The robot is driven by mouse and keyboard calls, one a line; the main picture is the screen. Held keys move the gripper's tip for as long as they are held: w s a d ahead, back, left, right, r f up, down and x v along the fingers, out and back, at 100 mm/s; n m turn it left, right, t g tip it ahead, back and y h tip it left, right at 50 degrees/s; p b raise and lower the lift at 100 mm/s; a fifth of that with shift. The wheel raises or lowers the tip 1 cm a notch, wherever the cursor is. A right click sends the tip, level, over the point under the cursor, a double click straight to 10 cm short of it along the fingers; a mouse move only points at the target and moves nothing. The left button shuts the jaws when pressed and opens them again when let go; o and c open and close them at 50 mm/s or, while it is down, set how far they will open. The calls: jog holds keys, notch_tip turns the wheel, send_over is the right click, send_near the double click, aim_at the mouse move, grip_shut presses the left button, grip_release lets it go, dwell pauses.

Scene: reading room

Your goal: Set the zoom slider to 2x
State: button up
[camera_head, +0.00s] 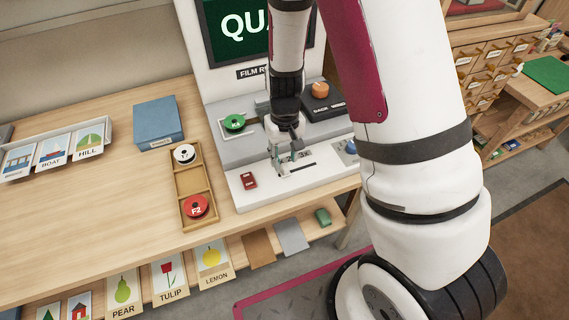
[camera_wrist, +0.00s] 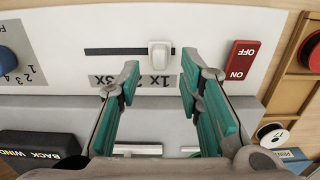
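The zoom slider is a white knob (camera_wrist: 160,53) on a dark horizontal track (camera_wrist: 112,51) in the film reader's pale front panel. In the wrist view the labels below the track are upside down. The knob stands over the 1X label (camera_wrist: 158,82), at the track's right end; 3X is at the left and my gripper's left finger partly covers 2X. My gripper (camera_wrist: 160,68) is open and empty, its teal fingers either side of the knob's line, tips just short of it in the picture. In the head view my gripper (camera_head: 287,158) is over the panel and hides the knob.
A red ON/OFF switch (camera_wrist: 241,60) sits right of the track in the wrist view. A blue numbered knob (camera_wrist: 6,60) is at the left. A dark BACK WIND block (camera_wrist: 40,143) is nearby. In the head view, a wooden tray (camera_head: 193,178) with reels stands left of the reader.

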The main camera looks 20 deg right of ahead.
aim_at(285, 166)
jog(key=shift+f, duration=1.9)
jog(key=shift+c, duration=0.5)
grip_shut()
